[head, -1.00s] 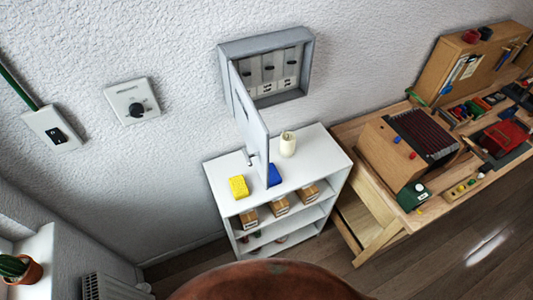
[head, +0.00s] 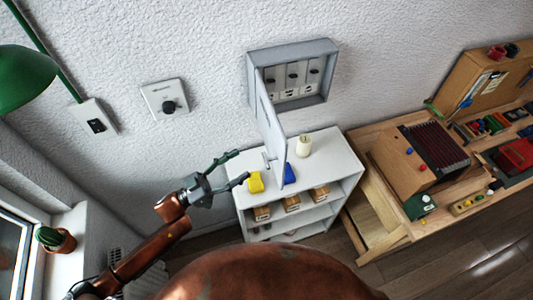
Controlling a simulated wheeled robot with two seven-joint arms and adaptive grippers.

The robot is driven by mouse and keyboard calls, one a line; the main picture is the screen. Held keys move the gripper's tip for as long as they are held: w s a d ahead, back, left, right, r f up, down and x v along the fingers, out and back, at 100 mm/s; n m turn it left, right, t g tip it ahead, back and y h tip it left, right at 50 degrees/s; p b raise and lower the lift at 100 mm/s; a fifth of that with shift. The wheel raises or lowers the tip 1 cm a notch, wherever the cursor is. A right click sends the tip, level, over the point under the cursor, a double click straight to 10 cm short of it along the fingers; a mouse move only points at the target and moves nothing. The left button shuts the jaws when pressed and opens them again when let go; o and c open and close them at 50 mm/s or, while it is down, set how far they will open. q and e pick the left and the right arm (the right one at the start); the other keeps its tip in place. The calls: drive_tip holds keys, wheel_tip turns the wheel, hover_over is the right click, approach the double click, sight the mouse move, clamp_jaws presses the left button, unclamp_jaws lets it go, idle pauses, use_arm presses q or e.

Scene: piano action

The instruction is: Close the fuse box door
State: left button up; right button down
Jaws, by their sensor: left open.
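The grey fuse box (head: 326,84) is fixed to the wall at the upper middle of the head view, with several breakers showing inside. Its door (head: 271,122) is hinged at the left side and stands open, sticking out from the wall towards me. My left gripper (head: 236,168) is open and empty, with its two fingers spread. It is left of the door and lower in the picture, apart from it, near the left end of the white shelf. My right gripper is not in the view.
A white shelf (head: 333,157) below the box carries a yellow block (head: 256,182), a blue block (head: 290,173) and a candle (head: 303,146). A wooden workbench (head: 372,214) stands at right. A dial switch (head: 166,98) and green lamp (head: 24,77) are at left.

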sight(266, 159)
use_arm(q)
drive_tip(key=s+d+r+g+p, duration=0.1)
drive_tip(key=d+r, duration=0.1)
drive_tip(key=r, duration=0.1)
drive_tip(key=s+d+r+m+g+h, duration=0.1)
drive_tip(key=d+r, duration=0.2)
drive_tip(key=s+d+r+m+g+h+p, duration=0.1)
drive_tip(key=s+d+r, duration=0.1)
drive_tip(key=d, duration=0.1)
drive_tip(key=shift+r+g+p, duration=0.3)
drive_tip(key=shift+r+g, duration=0.1)
drive_tip(key=shift+w+d+r, duration=0.15)
drive_tip(key=shift+w+d, duration=0.05)
drive_tip(key=shift+d, duration=0.5)
drive_tip(key=shift+c, duration=0.3)
drive_tip(key=shift+c, duration=0.8)
clamp_jaws()
